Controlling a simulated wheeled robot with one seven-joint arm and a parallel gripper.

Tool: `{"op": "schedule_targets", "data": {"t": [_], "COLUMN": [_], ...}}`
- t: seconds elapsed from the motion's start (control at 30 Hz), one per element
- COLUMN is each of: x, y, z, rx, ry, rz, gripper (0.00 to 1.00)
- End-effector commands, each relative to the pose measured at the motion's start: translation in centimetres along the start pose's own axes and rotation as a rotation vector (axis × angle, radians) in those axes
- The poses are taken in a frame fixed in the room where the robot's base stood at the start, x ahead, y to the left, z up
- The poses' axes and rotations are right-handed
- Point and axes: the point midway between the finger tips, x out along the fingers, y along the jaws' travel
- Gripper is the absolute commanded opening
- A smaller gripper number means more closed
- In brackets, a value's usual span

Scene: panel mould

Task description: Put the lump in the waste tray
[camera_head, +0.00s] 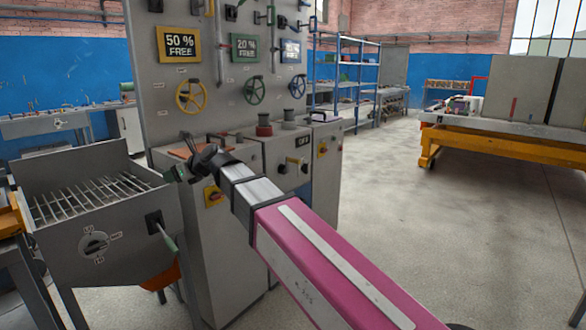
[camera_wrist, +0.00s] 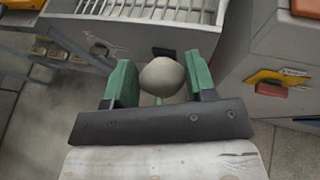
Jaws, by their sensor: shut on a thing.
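A rounded grey lump (camera_wrist: 162,76) sits between the two green fingers of my gripper (camera_wrist: 158,84) in the wrist view. The gripper is shut on it and holds it in the air, in front of the grey machine with a barred grate (camera_wrist: 150,10). In the head view my gripper (camera_head: 177,171) is small and dark, at the grate machine's right side, and the lump cannot be made out. I cannot tell for sure which thing is the waste tray. An orange tray-like part (camera_head: 160,277) shows low under the grate machine, partly hidden.
The grate machine (camera_head: 95,195) stands at left, with a dial and a green-handled lever (camera_head: 165,236) on its front. A grey cabinet (camera_head: 225,265) with a tall valve panel (camera_head: 215,60) stands close to its right. Open floor (camera_head: 430,220) lies to the right.

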Motion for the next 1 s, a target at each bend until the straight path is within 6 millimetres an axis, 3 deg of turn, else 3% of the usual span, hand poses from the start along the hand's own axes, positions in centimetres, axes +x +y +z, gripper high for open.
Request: {"op": "schedule_targets", "data": {"t": [0.47,0.7,1.0], "x": [-4.0,-8.4,-14.3], "y": [-6.1,-11.0,-15.9], "z": [-5.6,-10.8,-17.2], "rx": [0.017,0.03,0.046], "ry": [0.001,0.001,0.001], "rz": [-0.036,-0.068,-0.104], "gripper": [0.25,0.25,0.25]}}
